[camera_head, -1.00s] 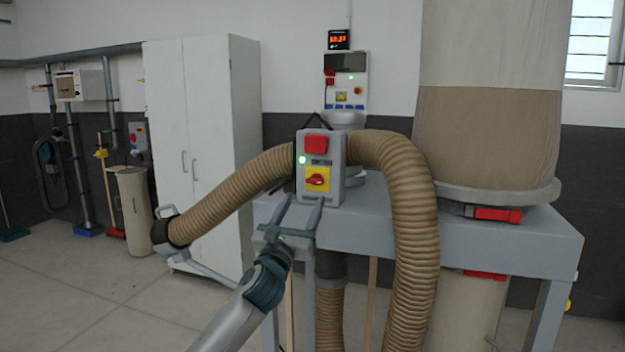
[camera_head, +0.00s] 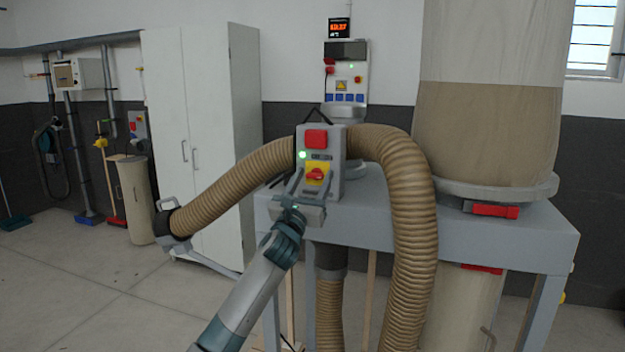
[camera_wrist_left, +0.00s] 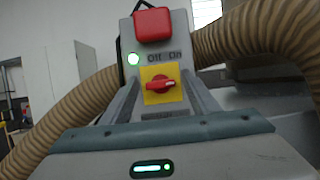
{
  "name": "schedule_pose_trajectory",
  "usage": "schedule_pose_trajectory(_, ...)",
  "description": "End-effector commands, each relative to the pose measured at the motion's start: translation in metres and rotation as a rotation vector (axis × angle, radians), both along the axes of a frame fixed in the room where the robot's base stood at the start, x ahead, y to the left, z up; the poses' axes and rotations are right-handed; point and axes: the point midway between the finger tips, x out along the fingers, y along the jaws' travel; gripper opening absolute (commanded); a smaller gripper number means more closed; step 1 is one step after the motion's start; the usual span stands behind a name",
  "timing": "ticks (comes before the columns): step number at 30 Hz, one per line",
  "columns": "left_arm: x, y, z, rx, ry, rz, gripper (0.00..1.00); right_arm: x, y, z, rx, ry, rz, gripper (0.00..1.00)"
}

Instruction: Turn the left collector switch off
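The collector switch (camera_head: 314,174) is a red rotary knob on a yellow plate, on the front of a grey control box (camera_head: 335,160). In the left wrist view the knob (camera_wrist_left: 160,86) lies about level, below the words "Off" and "On". A green lamp (camera_wrist_left: 133,60) on the box is lit. My left gripper (camera_head: 313,182) is open in front of the box, its fingers reaching up on either side of the yellow plate. The knob is between them in the picture; I cannot tell whether they touch it. My right gripper is not in view.
A red block (camera_head: 316,139) sits above the switch on the box. Brown hoses (camera_head: 408,210) arch on both sides of it. The grey stand (camera_head: 490,238) carries a large collector bag (camera_head: 488,135). A white cabinet (camera_head: 205,140) and open floor lie to the left.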

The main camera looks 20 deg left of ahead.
Motion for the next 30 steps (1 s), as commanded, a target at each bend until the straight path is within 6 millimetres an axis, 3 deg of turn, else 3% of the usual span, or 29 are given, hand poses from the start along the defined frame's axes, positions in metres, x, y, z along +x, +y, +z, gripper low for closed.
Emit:
schedule_pose_trajectory(1,0.0,0.0,0.0,0.0,0.0,0.0,0.45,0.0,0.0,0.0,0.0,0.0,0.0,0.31)
schedule_pose_trajectory(5,0.0,0.0,0.0,0.0,0.0,0.0,0.14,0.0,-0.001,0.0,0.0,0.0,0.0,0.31)
schedule_pose_trajectory(19,0.0,0.0,-0.001,-0.057,0.002,0.0,0.14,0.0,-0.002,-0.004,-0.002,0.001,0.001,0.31)
schedule_pose_trajectory(30,0.0,-0.002,-0.002,-0.296,0.011,-0.001,0.14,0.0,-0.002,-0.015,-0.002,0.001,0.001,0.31)
